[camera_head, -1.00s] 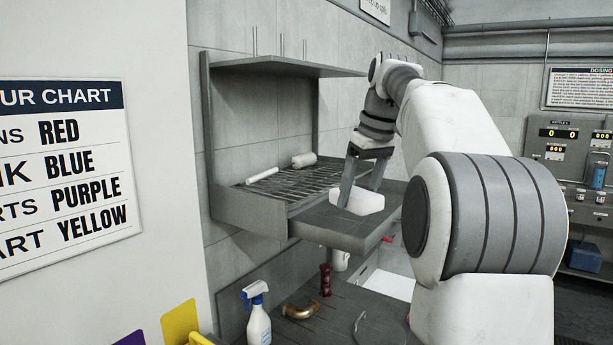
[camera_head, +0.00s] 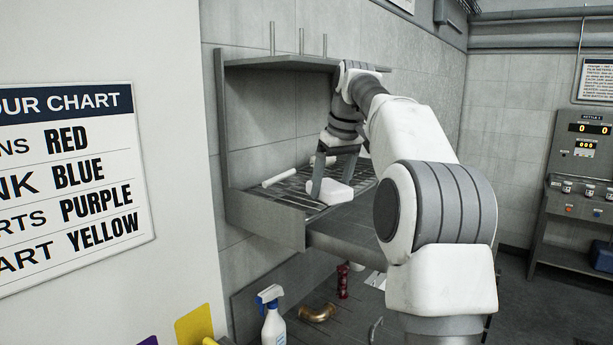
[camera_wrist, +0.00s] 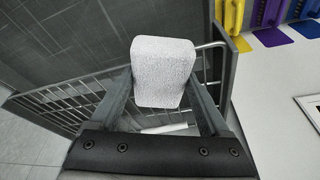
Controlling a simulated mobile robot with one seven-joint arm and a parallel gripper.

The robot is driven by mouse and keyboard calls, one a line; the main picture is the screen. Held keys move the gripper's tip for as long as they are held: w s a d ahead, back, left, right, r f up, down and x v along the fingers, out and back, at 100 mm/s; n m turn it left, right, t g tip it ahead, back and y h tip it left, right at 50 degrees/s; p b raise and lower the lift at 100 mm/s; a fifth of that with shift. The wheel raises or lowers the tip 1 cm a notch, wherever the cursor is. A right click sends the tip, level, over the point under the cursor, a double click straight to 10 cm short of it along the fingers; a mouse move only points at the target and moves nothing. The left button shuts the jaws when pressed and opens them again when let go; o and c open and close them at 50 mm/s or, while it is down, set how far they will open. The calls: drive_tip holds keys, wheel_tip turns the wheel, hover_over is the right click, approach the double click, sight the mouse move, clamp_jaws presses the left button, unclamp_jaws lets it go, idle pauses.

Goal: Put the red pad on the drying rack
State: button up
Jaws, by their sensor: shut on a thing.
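My gripper (camera_head: 330,182) is shut on a white, rounded block-like pad (camera_head: 335,193); no red shows on it. The pad is between the fingers in the wrist view (camera_wrist: 163,70). The grid also shows below the pad in the wrist view (camera_wrist: 62,104). I cannot tell whether the pad touches the wires. No red pad is visible.
An upper shelf (camera_head: 280,63) overhangs the rack. Below are a spray bottle (camera_head: 272,322) and a brass elbow (camera_head: 318,313). A colour chart (camera_head: 70,180) hangs left.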

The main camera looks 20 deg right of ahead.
sight(303, 198)
drive_tip(key=w+a, duration=0.1)
drive_tip(key=w+a+p, duration=0.1)
drive_tip(key=w, duration=0.1)
drive_tip(key=shift+w+a, duration=0.2)
drive_tip(key=shift+w, duration=0.05)
drive_tip(key=shift+w+a+r+p, duration=0.1)
drive_tip(key=shift+w+a+p, duration=0.3)
drive_tip(key=shift+w+p, duration=0.15)
drive_tip(key=shift+w+a+r+p, duration=0.1)
drive_tip(key=shift+w+a+p, duration=0.3)
drive_tip(key=shift+w, duration=0.2)
drive_tip(key=shift+b+x, duration=0.45)
drive_tip(key=shift+x, duration=0.35)
drive_tip(key=shift+s+d+f, duration=0.1)
drive_tip(key=shift+s+f, duration=0.1)
drive_tip(key=shift+s, duration=0.05)
drive_tip(key=shift+f, duration=0.15)
drive_tip(key=o, duration=1.2)
drive_tip(key=shift+c, duration=0.2)
drive_tip(key=p+v, duration=0.2)
drive_tip(key=v, duration=0.5)
drive_tip(key=shift+w+r, duration=0.1)
drive_tip(key=shift+r, duration=0.3)
